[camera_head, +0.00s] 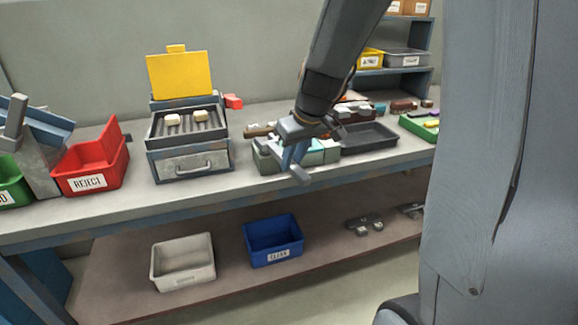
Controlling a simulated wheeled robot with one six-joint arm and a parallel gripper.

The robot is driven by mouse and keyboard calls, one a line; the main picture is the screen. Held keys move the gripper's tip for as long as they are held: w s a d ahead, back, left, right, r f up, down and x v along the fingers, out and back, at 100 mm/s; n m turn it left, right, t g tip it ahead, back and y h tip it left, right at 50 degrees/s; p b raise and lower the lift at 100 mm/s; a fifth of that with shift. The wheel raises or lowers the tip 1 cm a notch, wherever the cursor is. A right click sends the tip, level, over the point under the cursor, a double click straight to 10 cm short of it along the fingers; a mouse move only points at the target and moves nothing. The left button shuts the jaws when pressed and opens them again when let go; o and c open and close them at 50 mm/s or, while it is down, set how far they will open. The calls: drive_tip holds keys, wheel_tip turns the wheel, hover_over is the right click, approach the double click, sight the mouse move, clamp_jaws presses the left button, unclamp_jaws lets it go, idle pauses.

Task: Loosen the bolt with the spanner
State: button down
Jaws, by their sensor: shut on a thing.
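My gripper (296,150) is over the front middle of the workbench, pointing down at a pale green-grey block or fixture (268,158). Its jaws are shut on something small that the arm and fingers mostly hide. I cannot tell whether that thing is the spanner. A brown handle-like piece (259,131) sticks out to the left beside the gripper. I cannot tell if it is held or lies behind. No bolt can be made out; the area under the gripper is partly covered.
On the bench (220,190) stand a red REJECT bin (91,182), a grill-like unit with a raised yellow lid (181,76) and two pale pieces, and a dark tray (368,137). Below are a white bin (183,277) and a blue bin (272,256). My grey body blocks the right.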

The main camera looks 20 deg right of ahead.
drive_tip(key=w+d+n+g+y+b, duration=0.1)
drive_tip(key=w+d+n+y+b, duration=0.1)
drive_tip(key=d+n+b, duration=0.3)
drive_tip(key=shift+w+d+n+b, duration=0.4)
drive_tip(key=shift+w+d+b, duration=0.15)
drive_tip(key=shift+w+b, duration=0.25)
drive_tip(key=shift+r, duration=0.1)
idle(0.7)
wheel_tip(320, 180, up, 6)
drive_tip(key=p, duration=0.4)
drive_tip(key=shift+p, duration=0.3)
idle(0.3)
drive_tip(key=shift+s+f+m, duration=0.1)
drive_tip(key=shift+f+m, duration=0.1)
drive_tip(key=shift+m, duration=0.1)
